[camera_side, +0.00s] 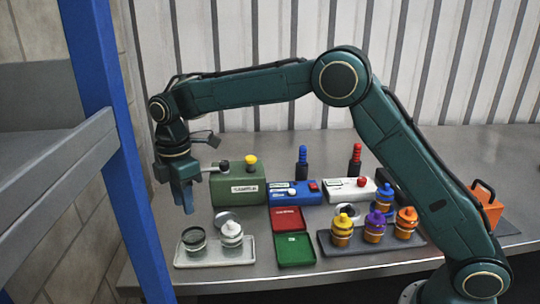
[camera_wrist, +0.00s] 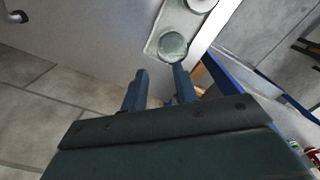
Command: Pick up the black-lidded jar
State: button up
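A clear glass jar with a dark lid or rim (camera_side: 193,240) stands on the left of a pale tray (camera_side: 214,262) in the side view. A clear jar with a whitish top (camera_side: 231,235) stands to its right on the same tray. My gripper (camera_side: 187,208) points down above the dark-rimmed jar, apart from it. In the wrist view my gripper's fingers (camera_wrist: 160,76) are apart with nothing between them. A round, pale green jar top (camera_wrist: 172,45) shows just beyond the fingertips, and I cannot tell which jar it is.
A grey tray (camera_side: 380,246) with several yellow, purple, blue and orange jars stands to the right. Red (camera_side: 287,219) and green (camera_side: 295,249) trays lie between. A green box (camera_side: 238,185) stands behind. A blue post (camera_side: 112,140) rises at the left, in the foreground.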

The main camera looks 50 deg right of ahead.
send_over(189, 233)
jog(key=shift+w+d+f, duration=0.1)
jog(key=shift+f, duration=2.3)
jog(key=shift+f, duration=2.6)
grip_shut()
